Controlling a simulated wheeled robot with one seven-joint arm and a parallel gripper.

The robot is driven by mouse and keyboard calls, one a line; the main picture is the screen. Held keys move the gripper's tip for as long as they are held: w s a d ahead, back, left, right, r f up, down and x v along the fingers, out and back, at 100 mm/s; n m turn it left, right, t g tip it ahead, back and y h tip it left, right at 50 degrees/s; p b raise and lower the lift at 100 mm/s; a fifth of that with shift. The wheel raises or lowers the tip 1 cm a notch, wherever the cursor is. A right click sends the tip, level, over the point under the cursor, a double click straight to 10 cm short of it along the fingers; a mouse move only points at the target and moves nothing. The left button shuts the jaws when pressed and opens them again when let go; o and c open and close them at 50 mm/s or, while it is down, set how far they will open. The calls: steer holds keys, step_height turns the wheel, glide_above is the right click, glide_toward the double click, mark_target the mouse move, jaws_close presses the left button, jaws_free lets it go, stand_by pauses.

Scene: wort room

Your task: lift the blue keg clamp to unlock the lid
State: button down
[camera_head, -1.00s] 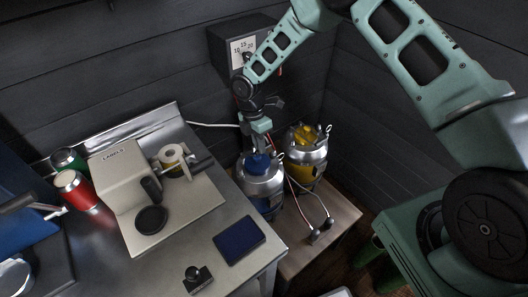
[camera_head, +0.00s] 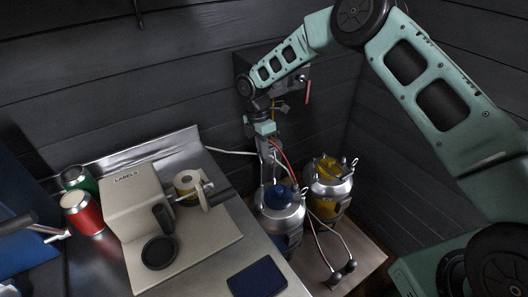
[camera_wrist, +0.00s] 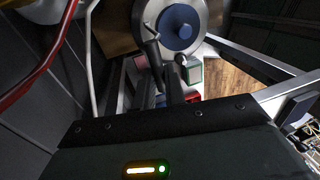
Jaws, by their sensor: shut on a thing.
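The blue keg (camera_head: 281,218) is a silver-topped keg with a blue lid (camera_head: 279,197), standing upright at the end of the metal table. In the wrist view its round silver top (camera_wrist: 211,20) and blue lid (camera_wrist: 179,26) are at the upper middle. A thin metal clamp lever (camera_wrist: 149,31) lies beside the lid, at its left. My gripper (camera_head: 268,178) reaches down at the back left of the lid. In the wrist view my gripper (camera_wrist: 165,72) is shut on the clamp at the keg's edge. The dark fingers hide the gripped part.
A yellow keg (camera_head: 329,188) stands close at the right. The label machine (camera_head: 135,190), a red can (camera_head: 82,215) and a dark blue pad (camera_head: 257,280) are on the table at the left. Dark walls close off the corner behind.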

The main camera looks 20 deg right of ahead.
steer(key=shift+s+f, duration=0.15)
steer(key=shift+f, duration=0.25)
steer(key=c, duration=1.5)
jaws_free()
steer(key=shift+o, duration=0.2)
steer(key=shift+r, duration=0.1)
steer(key=s+b+v, duration=0.2)
steer(key=v, duration=0.7)
steer(key=shift+w+d+r+b, duration=0.25)
steer(key=shift+d+r+b, duration=0.05)
steer(key=shift+r, duration=0.3)
